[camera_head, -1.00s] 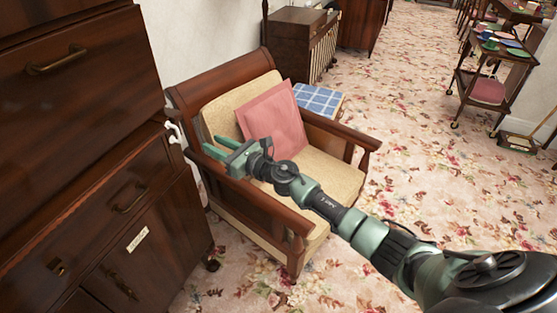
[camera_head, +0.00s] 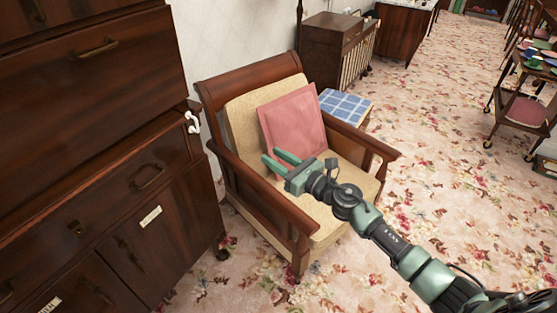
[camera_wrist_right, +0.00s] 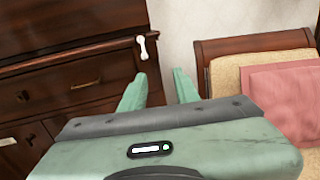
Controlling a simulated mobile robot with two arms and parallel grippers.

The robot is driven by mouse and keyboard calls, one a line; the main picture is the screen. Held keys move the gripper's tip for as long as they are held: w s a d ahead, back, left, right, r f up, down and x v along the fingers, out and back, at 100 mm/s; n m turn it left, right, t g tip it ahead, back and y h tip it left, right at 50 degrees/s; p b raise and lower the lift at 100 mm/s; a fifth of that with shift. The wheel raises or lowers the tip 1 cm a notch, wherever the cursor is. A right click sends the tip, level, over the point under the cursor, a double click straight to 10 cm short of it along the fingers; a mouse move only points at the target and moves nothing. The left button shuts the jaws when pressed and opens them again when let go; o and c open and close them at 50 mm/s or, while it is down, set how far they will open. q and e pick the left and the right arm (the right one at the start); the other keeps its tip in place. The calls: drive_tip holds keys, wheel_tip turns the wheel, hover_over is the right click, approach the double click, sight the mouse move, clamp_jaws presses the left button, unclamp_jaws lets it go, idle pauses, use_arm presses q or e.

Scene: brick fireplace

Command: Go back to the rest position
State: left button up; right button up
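My right gripper (camera_head: 280,160) is in front of the armchair in the head view, above its seat and left arm. Its two green fingers are apart with nothing between them. The right wrist view also shows the spread, empty fingers (camera_wrist_right: 160,90), pointing towards the gap between the dark cabinet and the armchair. My right arm comes in from the lower right of the head view. My left gripper is not in view.
A wooden armchair (camera_head: 345,182) with a pink cushion (camera_head: 293,125) stands beside a dark wooden cabinet (camera_head: 90,130). A white object (camera_head: 192,122) is at the cabinet's edge. A trolley (camera_head: 515,108) stands at right. Flowered carpet (camera_head: 440,130) is open between.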

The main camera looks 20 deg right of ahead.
drive_tip(key=shift+s+d+r, duration=0.1)
drive_tip(key=shift+s+d, duration=0.05)
drive_tip(key=shift+s, duration=0.1)
drive_tip(key=s+d+f+m+g+h, duration=0.2)
drive_tip(key=s+f+m, duration=0.4)
drive_tip(key=f, duration=0.6)
drive_tip(key=s+d+f+m+g+h, duration=0.1)
drive_tip(key=s+d+f+m+h, duration=0.25)
drive_tip(key=f+m, duration=0.7)
drive_tip(key=s+d+f+m+g+h, duration=0.2)
drive_tip(key=s+f+m, duration=0.35)
drive_tip(key=f, duration=0.75)
drive_tip(key=s+a+f+m+g, duration=0.1)
drive_tip(key=s+f+m+g, duration=0.3)
drive_tip(key=s+f, duration=0.5)
drive_tip(key=s+a+f+m+g, duration=0.1)
drive_tip(key=s+f+m, duration=0.5)
drive_tip(key=s, duration=0.6)
drive_tip(key=s+a+f+m+g, duration=0.2)
drive_tip(key=s+f+m, duration=0.1)
drive_tip(key=s, duration=0.7)
drive_tip(key=s+a+f+m+g, duration=0.2)
drive_tip(key=s+f+m+g, duration=0.1)
drive_tip(key=s, duration=0.8)
drive_tip(key=shift+m+h, duration=0.35)
drive_tip(key=shift+m, duration=0.15)
